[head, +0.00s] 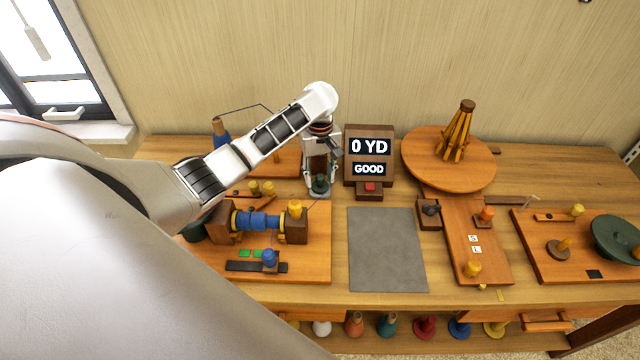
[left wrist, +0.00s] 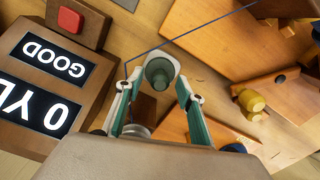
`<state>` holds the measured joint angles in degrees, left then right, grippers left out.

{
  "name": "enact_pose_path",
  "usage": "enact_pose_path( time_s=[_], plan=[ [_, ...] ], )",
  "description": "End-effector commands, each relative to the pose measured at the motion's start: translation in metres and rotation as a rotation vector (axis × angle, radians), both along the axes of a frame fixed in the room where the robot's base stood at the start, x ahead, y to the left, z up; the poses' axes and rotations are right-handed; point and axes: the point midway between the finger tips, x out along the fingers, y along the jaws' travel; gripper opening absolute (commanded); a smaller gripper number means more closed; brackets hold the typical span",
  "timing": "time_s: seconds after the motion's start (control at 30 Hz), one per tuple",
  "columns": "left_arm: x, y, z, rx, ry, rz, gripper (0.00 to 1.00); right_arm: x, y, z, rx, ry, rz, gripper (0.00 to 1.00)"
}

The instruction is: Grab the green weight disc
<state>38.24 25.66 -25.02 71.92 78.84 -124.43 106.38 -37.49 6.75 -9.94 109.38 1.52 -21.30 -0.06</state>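A small dark green weight disc with a knob (head: 320,184) stands on a pale round base left of the display box in the head view. In the left wrist view the green weight (left wrist: 159,74) shows between the fingers, with a pale grey rim around it. My left gripper (head: 321,182) points down over it, one finger on each side. In the left wrist view my left gripper (left wrist: 157,88) has its fingers spread, and I see no clear grip. Whether a finger touches the weight I cannot tell. My right gripper is not in view.
A display box (head: 369,156) reading "0 YD GOOD" stands close right of the gripper. A wooden winder with blue thread (head: 257,221) is in front, left. A grey mat (head: 386,249) lies bare. A round wooden stand (head: 420,165) and a dark green dish (head: 612,236) are further right.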

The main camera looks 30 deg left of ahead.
Motion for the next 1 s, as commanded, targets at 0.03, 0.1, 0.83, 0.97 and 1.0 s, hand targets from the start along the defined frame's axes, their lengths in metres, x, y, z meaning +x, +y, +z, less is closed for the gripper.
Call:
enact_pose_path(
  time_s=[0.03, 0.1, 0.83, 0.97, 1.0],
  plan=[
    [0.0, 0.0, 0.0, 0.0, 0.0, 0.0, 0.38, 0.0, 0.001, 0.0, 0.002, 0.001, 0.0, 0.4],
    [0.0, 0.0, 0.0, 0.0, 0.0, 0.0, 0.38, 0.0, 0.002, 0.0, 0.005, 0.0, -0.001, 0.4],
    [0.001, 0.0, 0.015, -0.001, -0.003, 0.0, 0.0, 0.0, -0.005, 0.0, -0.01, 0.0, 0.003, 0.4],
    [0.001, 0.0, 0.036, 0.0, -0.006, -0.002, 0.0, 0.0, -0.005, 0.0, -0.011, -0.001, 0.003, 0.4],
    [0.002, 0.001, 0.045, 0.0, -0.006, -0.001, 0.0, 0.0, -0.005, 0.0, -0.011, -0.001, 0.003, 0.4]
  ],
)
